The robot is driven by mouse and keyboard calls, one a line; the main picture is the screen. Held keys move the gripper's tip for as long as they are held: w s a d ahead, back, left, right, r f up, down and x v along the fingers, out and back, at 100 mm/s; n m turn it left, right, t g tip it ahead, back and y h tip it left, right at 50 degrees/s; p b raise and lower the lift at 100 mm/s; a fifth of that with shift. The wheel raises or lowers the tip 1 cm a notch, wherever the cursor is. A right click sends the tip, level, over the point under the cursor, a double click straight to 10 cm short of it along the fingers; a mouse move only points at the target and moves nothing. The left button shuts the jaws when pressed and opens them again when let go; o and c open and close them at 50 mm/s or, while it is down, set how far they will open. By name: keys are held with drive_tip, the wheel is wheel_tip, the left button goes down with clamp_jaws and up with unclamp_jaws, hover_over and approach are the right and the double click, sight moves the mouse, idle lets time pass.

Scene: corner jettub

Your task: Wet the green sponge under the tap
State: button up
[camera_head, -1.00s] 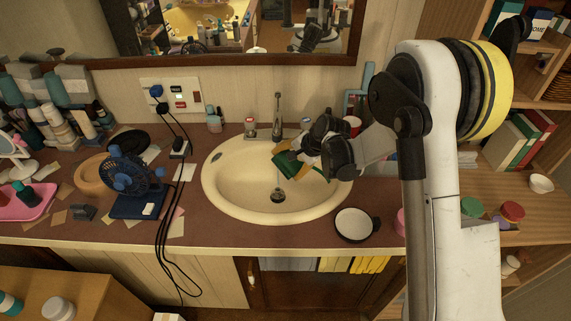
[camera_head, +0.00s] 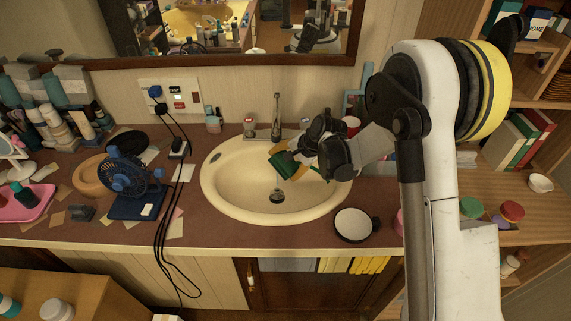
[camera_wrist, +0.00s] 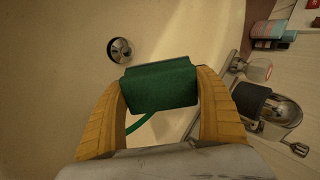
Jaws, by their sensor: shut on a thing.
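My gripper (camera_wrist: 161,100) is shut on the green sponge (camera_wrist: 160,84), which sits between its two yellow fingers. In the head view the gripper (camera_head: 285,164) and the sponge (camera_head: 283,162) are over the right back part of the cream oval basin (camera_head: 230,188). The tap (camera_head: 276,115) stands at the back rim, and the sponge is below and slightly right of its spout. In the wrist view the tap (camera_wrist: 268,108) is at the right, apart from the sponge. The drain (camera_wrist: 119,49) is beyond the sponge at upper left.
A blue fan (camera_head: 130,180) stands left of the basin, with black cables (camera_head: 165,230) hanging over the counter edge. A round white-topped dish (camera_head: 353,223) lies at front right. A red cup (camera_head: 352,124) stands behind my wrist. The basin's left side is free.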

drive_tip(key=shift+a, duration=0.3)
drive_tip(key=shift+w+d+b, duration=0.1)
drive_tip(key=shift+d+b, duration=0.25)
drive_tip(key=shift+d, duration=0.3)
idle(0.6)
drive_tip(key=shift+a, duration=0.6)
idle(0.8)
drive_tip(key=shift+d+b, duration=0.45)
drive_tip(key=shift+d, duration=0.15)
idle(0.7)
drive_tip(key=shift+a, duration=0.3)
idle(0.4)
drive_tip(key=s, duration=0.2)
drive_tip(key=s+d+b, duration=0.1)
drive_tip(key=s, duration=0.2)
drive_tip(key=shift+d, duration=0.1)
idle(1.2)
